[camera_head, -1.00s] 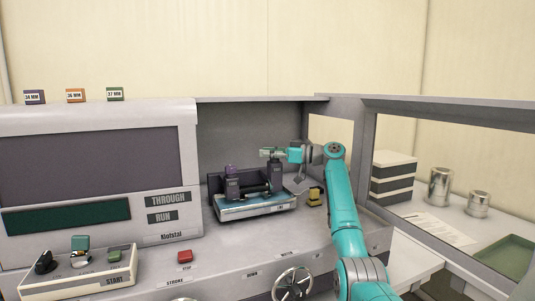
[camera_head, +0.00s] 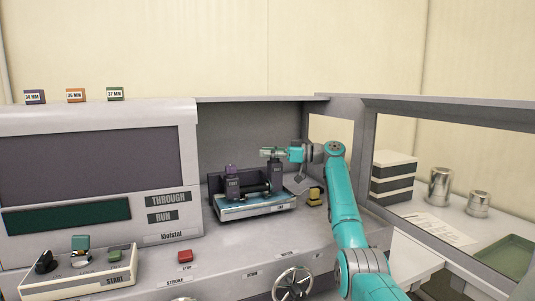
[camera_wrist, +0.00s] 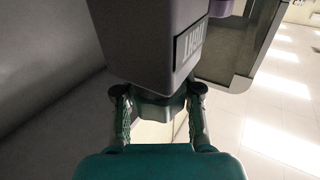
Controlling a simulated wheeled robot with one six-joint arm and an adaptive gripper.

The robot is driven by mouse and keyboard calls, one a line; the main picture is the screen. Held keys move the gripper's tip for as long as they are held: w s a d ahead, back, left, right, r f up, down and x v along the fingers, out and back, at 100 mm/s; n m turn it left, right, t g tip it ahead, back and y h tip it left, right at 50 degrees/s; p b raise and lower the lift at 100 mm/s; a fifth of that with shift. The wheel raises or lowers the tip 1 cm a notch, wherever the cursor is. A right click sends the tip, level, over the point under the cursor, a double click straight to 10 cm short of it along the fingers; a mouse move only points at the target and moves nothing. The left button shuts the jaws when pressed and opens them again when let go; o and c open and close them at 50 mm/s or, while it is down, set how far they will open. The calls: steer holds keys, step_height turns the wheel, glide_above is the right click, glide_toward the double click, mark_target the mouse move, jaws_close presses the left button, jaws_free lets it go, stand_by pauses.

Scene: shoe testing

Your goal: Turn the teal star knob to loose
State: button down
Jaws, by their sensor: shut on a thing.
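The teal star knob (camera_wrist: 160,106) is at the top of the right-hand dark post (camera_head: 271,172) of the fixture in the machine bay.
A second post with a purple knob (camera_head: 230,170) stands just left. The fixture rests on a light tray (camera_head: 255,208). A small yellow-topped block (camera_head: 314,197) lies right of it. The bay's side frame (camera_head: 368,150) is close to my arm. A handwheel (camera_head: 292,285) is in front.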

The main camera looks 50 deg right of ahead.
steer(key=shift+s+d+n+y, duration=0.2)
steer(key=shift+n+y, duration=0.1)
steer(key=shift+y, duration=0.1)
stand_by(1.4)
steer(key=c, duration=1)
jaws_free()
steer(key=v, duration=0.7)
steer(key=shift+s, duration=0.15)
steer(key=shift+d+r, duration=0.1)
steer(key=shift+d, duration=0.05)
steer(key=shift+c, duration=0.3)
